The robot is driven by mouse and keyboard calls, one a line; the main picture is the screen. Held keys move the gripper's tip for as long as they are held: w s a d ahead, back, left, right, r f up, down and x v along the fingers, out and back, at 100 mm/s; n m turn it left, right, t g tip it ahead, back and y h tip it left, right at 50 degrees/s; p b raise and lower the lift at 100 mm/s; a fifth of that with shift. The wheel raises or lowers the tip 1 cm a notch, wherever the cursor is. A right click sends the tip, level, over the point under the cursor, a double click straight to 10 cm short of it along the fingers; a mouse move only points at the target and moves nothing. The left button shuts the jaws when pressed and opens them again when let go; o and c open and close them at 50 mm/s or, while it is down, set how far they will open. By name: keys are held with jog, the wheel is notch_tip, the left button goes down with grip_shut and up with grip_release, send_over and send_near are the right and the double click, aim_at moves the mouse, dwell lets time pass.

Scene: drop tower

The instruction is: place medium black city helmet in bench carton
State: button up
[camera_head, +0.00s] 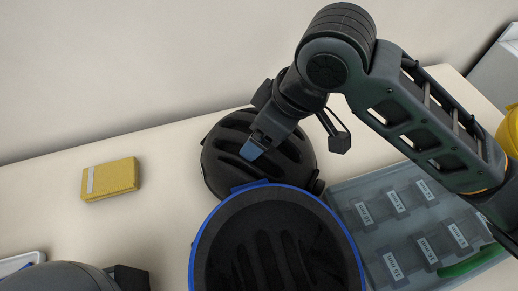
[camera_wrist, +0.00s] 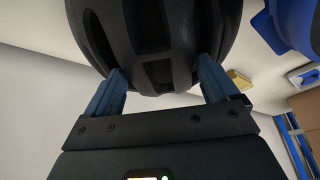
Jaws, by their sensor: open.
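A black vented helmet (camera_head: 222,162) lies on the bench near the wall. My gripper (camera_head: 253,148) is over this helmet, with its blue fingers at the helmet's top. In the wrist view the black helmet (camera_wrist: 155,40) fills the upper middle, and the two blue fingers of my gripper (camera_wrist: 160,88) stand apart on either side of its vented shell. I cannot tell whether they touch it. A second dark helmet with a blue rim (camera_head: 278,240) lies in front, partly overlapping the first in the head view. No carton can be made out for certain; a brown box-like thing (camera_wrist: 306,108) shows at the wrist view's right edge.
A yellow box (camera_head: 110,179) lies on the bench to the left. A grey tray with labelled compartments (camera_head: 347,190) and a green item is at the right. A dark rounded object (camera_head: 55,277) is at the lower left. Bare bench lies between the yellow box and the helmets.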

jog(key=shift+c, duration=0.3)
jog(key=c, duration=1.5)
jog(key=shift+r, duration=0.1)
jog(key=shift+r, duration=0.1)
